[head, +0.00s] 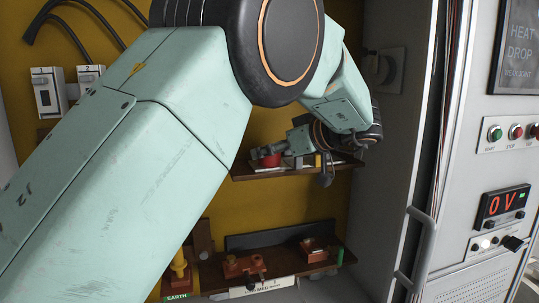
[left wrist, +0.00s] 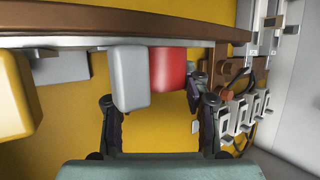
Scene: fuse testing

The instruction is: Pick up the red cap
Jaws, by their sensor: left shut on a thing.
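The red cap (head: 270,160) is at the left end of the upper brown shelf in the head view. It also shows in the left wrist view (left wrist: 168,69), partly covered by a nearer grey block (left wrist: 129,78). My left gripper (head: 272,155) is at the shelf, with its fingers around the red cap, and is shut on it. In the left wrist view one finger touches the cap's right side; the other finger's tip is hidden behind the grey block. I cannot tell whether the cap is clear of the shelf. My right gripper is not in view.
A yellow block (left wrist: 14,95) stands beyond the grey one along the shelf (head: 245,174). A lower shelf (head: 325,265) with brown fixtures lies below. The grey cabinet wall (head: 395,150) and a control panel are to the right.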

